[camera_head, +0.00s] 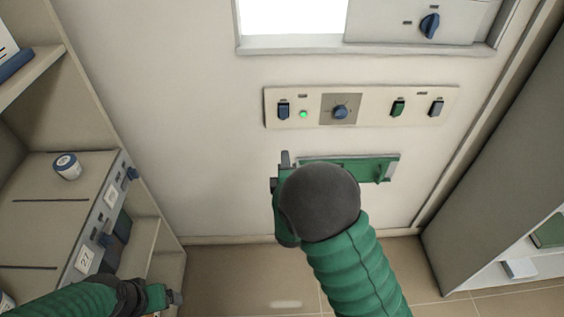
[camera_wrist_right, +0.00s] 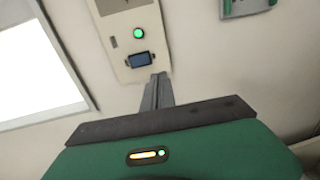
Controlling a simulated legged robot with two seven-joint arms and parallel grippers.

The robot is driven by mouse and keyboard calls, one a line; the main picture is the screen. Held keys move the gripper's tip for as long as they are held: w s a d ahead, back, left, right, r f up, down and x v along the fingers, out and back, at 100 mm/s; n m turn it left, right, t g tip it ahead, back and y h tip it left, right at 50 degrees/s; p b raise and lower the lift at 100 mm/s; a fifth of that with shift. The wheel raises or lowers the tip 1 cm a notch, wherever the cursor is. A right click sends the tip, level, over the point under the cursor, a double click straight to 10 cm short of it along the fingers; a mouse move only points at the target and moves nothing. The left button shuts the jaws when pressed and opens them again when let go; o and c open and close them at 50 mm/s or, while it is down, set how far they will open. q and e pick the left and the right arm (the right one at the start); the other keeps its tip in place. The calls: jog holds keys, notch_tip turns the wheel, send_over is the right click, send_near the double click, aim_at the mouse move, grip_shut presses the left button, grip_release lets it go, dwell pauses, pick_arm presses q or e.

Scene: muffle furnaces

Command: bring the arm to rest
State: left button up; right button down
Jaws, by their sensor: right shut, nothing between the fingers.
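My right arm, with a green sleeve and a dark round wrist, reaches up from the bottom in the head view. Its gripper (camera_head: 285,160) is in front of the pale furnace front, just below the left end of the control panel (camera_head: 370,112). In the right wrist view the fingers (camera_wrist_right: 158,80) are shut and empty, with their tips just below a blue rocker switch (camera_wrist_right: 139,60). I cannot tell whether they touch the panel. My left gripper (camera_head: 172,298) is low at the left in the head view; its jaw state is unclear.
The panel has a lit green lamp (camera_head: 303,114), a blue knob (camera_head: 340,112) and more switches. A green handle plate (camera_head: 350,168) sits behind my right wrist. Shelving with a small jar (camera_head: 67,167) stands left; a grey cabinet (camera_head: 510,170) stands right. Floor shows below.

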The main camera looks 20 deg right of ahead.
jog(key=s+r+m+g+y+p, duration=0.1)
jog(key=s+m+g+p, duration=0.4)
jog(key=s, duration=0.8)
jog(key=s+r+m+g+y+p, duration=0.2)
jog(key=s+m+g+p, duration=0.4)
jog(key=s, duration=0.7)
jog(key=a+m+g+y, duration=0.1)
jog(key=m+g, duration=0.1)
jog(key=m, duration=0.2)
jog(key=shift+s+r+g+y, duration=0.25)
jog(key=shift+g+y, duration=0.05)
jog(key=shift+s, duration=0.1)
